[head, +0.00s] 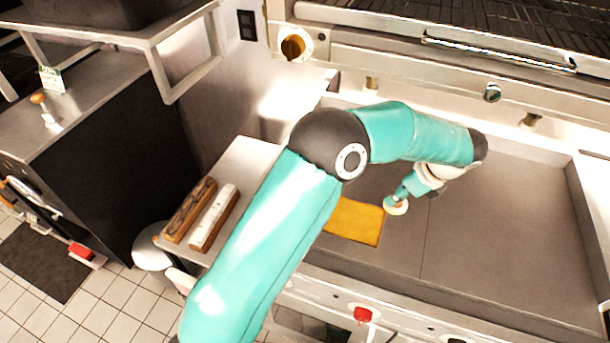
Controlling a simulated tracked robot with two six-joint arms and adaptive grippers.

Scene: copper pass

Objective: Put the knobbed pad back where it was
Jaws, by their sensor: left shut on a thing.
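My left arm reaches in from the lower left over a flat grey griddle (490,230). My left gripper (402,195) is low over the griddle and shut on a small, round, cream thing (396,208), which appears to be the knobbed pad. The fingers hide its upper part, and I cannot tell whether it touches the griddle. A flat yellow slab (353,222) lies on the griddle just left of it, partly hidden by my arm. My right gripper is not in view.
Two long wooden-sided blocks, one dark-topped (190,208) and one pale-topped (213,217), lie on a steel side shelf (246,157) left of the griddle. Raised walls edge the griddle, and its right part is clear. A red knob (362,314) is on the front.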

